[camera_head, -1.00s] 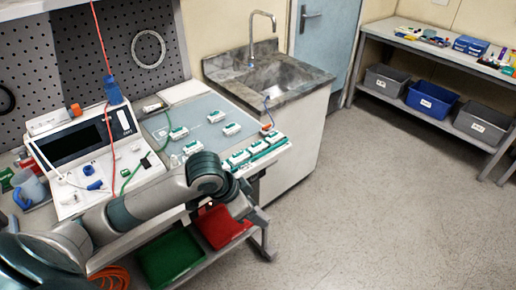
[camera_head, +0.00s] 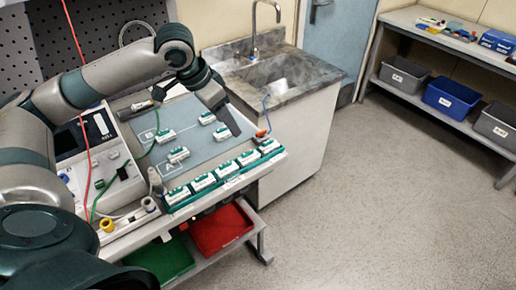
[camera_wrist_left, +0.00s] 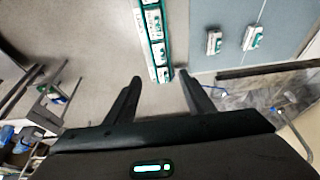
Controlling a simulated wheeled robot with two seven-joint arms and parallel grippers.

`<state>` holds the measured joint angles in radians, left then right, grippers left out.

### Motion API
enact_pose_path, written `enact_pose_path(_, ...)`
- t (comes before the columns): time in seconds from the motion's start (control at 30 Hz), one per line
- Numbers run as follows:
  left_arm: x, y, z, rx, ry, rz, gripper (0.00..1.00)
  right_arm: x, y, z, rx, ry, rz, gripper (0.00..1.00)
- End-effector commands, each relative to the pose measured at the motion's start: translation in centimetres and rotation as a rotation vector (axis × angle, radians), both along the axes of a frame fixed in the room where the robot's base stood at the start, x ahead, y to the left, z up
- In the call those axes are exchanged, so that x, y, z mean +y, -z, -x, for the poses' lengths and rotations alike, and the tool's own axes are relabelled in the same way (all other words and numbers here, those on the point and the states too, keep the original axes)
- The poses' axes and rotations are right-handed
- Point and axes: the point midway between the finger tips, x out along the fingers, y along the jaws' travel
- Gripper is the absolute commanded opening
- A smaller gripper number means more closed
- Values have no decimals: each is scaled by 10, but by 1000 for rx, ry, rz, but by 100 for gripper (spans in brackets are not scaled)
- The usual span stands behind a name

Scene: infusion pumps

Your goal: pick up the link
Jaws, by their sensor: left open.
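I cannot tell which piece is the link. Several small white-and-green units (camera_head: 203,181) sit in a row on a green rail along the bench's front edge. Others (camera_head: 179,154) lie apart on the grey-blue mat (camera_head: 205,152). My left gripper (camera_head: 232,130) is open and empty, pointing down over the mat's right part, near the rail's right end. In the left wrist view its fingers (camera_wrist_left: 160,78) are spread, with the rail (camera_wrist_left: 157,52) beyond and between them. Two loose units (camera_wrist_left: 214,42) show to the right there. My right gripper is not in view.
A white device with a dark screen (camera_head: 69,142) and cables stands left, partly behind my arm. A sink cabinet (camera_head: 290,130) stands right of the bench. Red (camera_head: 222,229) and green (camera_head: 163,258) bins sit below. The floor right is clear.

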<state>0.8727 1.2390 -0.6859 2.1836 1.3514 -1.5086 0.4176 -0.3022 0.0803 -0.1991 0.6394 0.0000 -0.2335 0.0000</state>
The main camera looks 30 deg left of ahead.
Motion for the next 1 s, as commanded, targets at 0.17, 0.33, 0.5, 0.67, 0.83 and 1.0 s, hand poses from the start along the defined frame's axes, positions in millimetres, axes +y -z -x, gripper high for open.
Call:
enact_pose_path(0.17,4,-6,1,1,-11,3,48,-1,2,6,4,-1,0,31)
enact_pose_path(0.33,4,-6,1,1,-11,3,48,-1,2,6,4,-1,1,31)
enact_pose_path(0.5,4,-4,0,1,-11,3,48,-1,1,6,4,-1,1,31)
enact_pose_path(0.67,2,6,-3,5,-10,3,48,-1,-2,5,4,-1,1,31)
enact_pose_path(0.83,-2,29,-11,6,-10,3,48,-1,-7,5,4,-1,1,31)
enact_pose_path(1.0,-7,57,-22,5,-10,3,48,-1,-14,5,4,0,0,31)
